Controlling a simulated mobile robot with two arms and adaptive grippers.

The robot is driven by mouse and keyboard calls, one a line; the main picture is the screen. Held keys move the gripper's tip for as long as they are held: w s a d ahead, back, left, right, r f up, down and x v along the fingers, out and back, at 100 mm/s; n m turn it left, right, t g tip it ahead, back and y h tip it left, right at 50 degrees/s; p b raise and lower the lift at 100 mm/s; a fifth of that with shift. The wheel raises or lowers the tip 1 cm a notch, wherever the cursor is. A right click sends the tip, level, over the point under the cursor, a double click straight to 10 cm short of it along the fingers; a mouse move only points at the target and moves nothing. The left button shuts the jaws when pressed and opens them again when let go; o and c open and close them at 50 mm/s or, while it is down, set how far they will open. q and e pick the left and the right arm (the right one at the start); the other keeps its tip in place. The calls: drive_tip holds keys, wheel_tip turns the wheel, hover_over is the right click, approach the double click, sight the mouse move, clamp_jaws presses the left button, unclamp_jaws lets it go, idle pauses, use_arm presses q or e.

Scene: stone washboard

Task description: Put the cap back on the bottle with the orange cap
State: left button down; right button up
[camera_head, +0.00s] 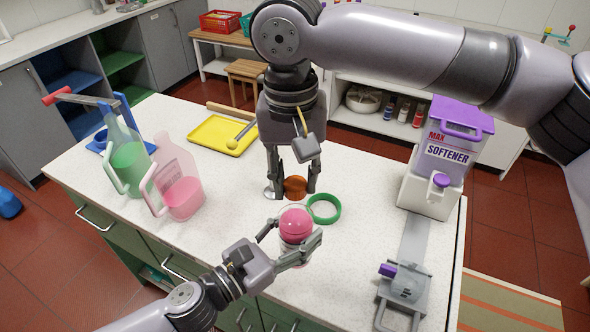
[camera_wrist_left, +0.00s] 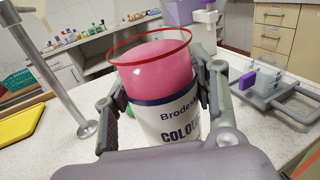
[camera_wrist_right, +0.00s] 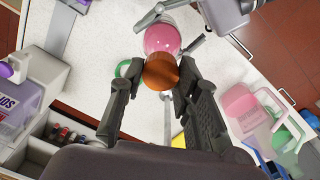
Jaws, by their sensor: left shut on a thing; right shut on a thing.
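The bottle (camera_head: 296,225) holds pink contents and stands upright near the counter's front edge. Its clear, red-rimmed open top and white label show in the left wrist view (camera_wrist_left: 165,118). My left gripper (camera_head: 290,250) is shut on the bottle's sides, one finger on each side. The orange cap (camera_head: 295,187) is between the fingers of my right gripper (camera_head: 294,190), which points down and is shut on it. The cap is beyond the bottle in the head view. In the right wrist view the cap (camera_wrist_right: 160,72) partly overlaps the pink bottle top (camera_wrist_right: 162,36).
A green ring (camera_head: 324,209) lies just right of the cap. Green (camera_head: 130,160) and pink (camera_head: 182,196) jugs stand left, near a yellow tray (camera_head: 222,135). A softener dispenser (camera_head: 440,160) and grey device (camera_head: 408,288) stand right. The counter's middle is mostly clear.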

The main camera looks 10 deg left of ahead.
drive_tip(key=shift+f, duration=0.3)
drive_tip(key=shift+f, duration=0.55)
idle(0.4)
drive_tip(key=m, duration=1.3)
drive_tip(key=shift+m, duration=0.3)
drive_tip(key=shift+a+m, duration=0.1)
drive_tip(key=shift+m, duration=1)
drive_tip(key=shift+s+a+m, duration=0.1)
drive_tip(key=shift+s+m, duration=0.05)
drive_tip(key=shift+m, duration=0.35)
drive_tip(key=shift+s+a, duration=0.1)
drive_tip(key=shift+s, duration=0.15)
